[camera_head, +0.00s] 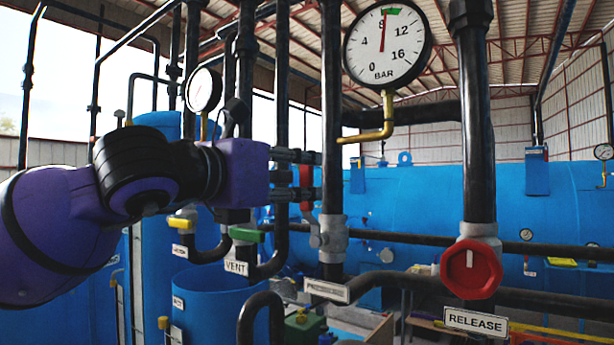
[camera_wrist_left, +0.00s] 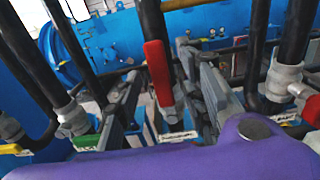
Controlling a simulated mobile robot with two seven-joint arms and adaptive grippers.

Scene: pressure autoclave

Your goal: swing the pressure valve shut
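The pressure valve (camera_head: 332,238) is a grey body on a dark vertical pipe, above a label that seems to read PRESSURE (camera_head: 327,290). Its red lever (camera_head: 306,180) stands upright alongside the pipe. My left gripper (camera_head: 315,175) reaches in from the left at the lever's height. In the left wrist view the red lever (camera_wrist_left: 158,72) lies between the two grey fingers of my gripper (camera_wrist_left: 162,78), with a gap visible on both sides. The gripper is open around it. The valve body is partly hidden there. My right gripper is not in view.
A red round knob (camera_head: 471,268) marked RELEASE is on the right pipe. A green lever (camera_head: 247,235) marked VENT and a yellow lever (camera_head: 181,222) are below my arm. The large gauge (camera_head: 387,43) reads about 8 bar. Vertical pipes stand close around the gripper.

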